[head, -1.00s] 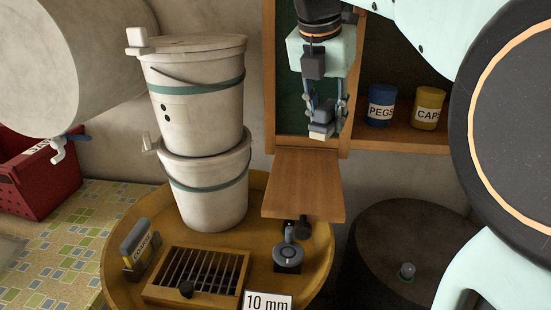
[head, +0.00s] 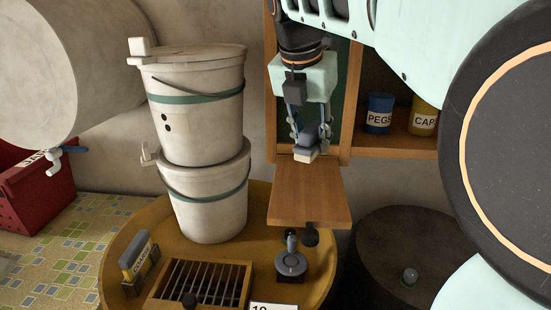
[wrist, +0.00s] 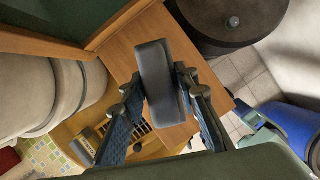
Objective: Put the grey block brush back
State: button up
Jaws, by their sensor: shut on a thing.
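My gripper (head: 309,132) is shut on the grey block brush (head: 306,149), which has a dark grey body and a pale underside. The gripper points down, in front of the green-backed wall cabinet. In the head view the brush overlaps the back edge of a wooden drop-down board (head: 308,193); whether it touches the board cannot be told. In the wrist view the brush (wrist: 152,75) lies between both fingers, with the board (wrist: 126,42) behind it.
Two stacked white buckets (head: 198,115) stand left on a round yellow tray (head: 122,248). The tray also holds a slatted wooden box (head: 205,282) and a small dark round-topped item (head: 290,264). PEGS (head: 378,113) and CAPS (head: 423,115) tins stand on the right shelf.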

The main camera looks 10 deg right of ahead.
aim_at(311, 181)
jog(key=shift+f, duration=3.6)
jog(key=shift+f, duration=0.1)
jog(key=shift+f, duration=0.15)
jog(key=o, duration=1)
